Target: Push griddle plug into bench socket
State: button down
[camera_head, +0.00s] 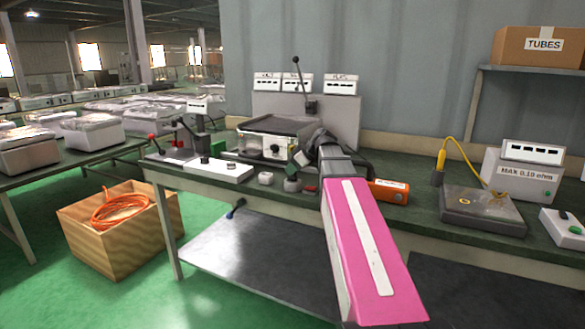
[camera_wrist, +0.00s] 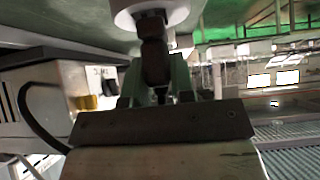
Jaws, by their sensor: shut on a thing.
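My gripper (camera_wrist: 156,88) shows in the wrist view with green fingers shut on a dark plug (camera_wrist: 154,50). The plug's far end overlaps a round whitish socket (camera_wrist: 183,10) at the top of that view. I cannot tell whether the plug is inside it or just in front of it. In the head view my gripper (camera_head: 293,171) is low over the bench, in front of the griddle (camera_head: 255,143), mostly hidden by my arm. A pale round fitting (camera_head: 292,186) lies right below it. The griddle is a metal box with a dark top plate.
Another round fitting (camera_head: 265,178) stands just left. An orange box (camera_head: 389,191) lies right of my arm on the green bench (camera_head: 415,212). A dark plate with a yellow cable (camera_head: 482,208) is farther right. A white block (camera_head: 218,170) lies left. A black cable (camera_wrist: 33,118) curves in the wrist view.

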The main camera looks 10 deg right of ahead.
jog(key=shift+f, duration=0.85)
jog(key=c, duration=0.9)
grip_release()
jog(key=v, duration=1)
jog(key=shift+s+d+r, duration=0.2)
jog(key=shift+d+r, duration=0.05)
